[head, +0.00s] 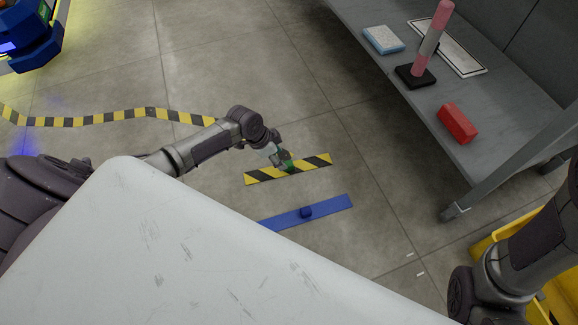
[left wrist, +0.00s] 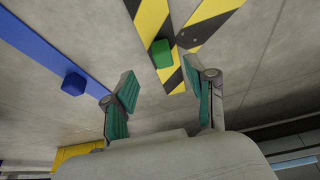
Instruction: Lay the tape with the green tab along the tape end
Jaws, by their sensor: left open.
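A yellow-black striped tape strip (head: 320,160) with a green tab lies flat on the floor. The green tab (left wrist: 162,53) shows clearly in the left wrist view and is partly covered by my gripper in the head view. My left gripper (head: 282,160) is over the strip's middle. In the left wrist view its fingers (left wrist: 160,75) are open and empty, with the tab just beyond the fingertips, between them. The floor tape (head: 100,121) runs in from the left and its end (head: 208,121) lies up-left of the strip, beside my left forearm. My right gripper is out of view.
A blue strip (head: 330,207) with a blue tab (head: 305,212) lies below the striped one. A grey shelf (head: 460,95) at upper right holds a red block (head: 457,122) and other items. A yellow container (head: 490,243) stands at lower right. Floor near the tape end is clear.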

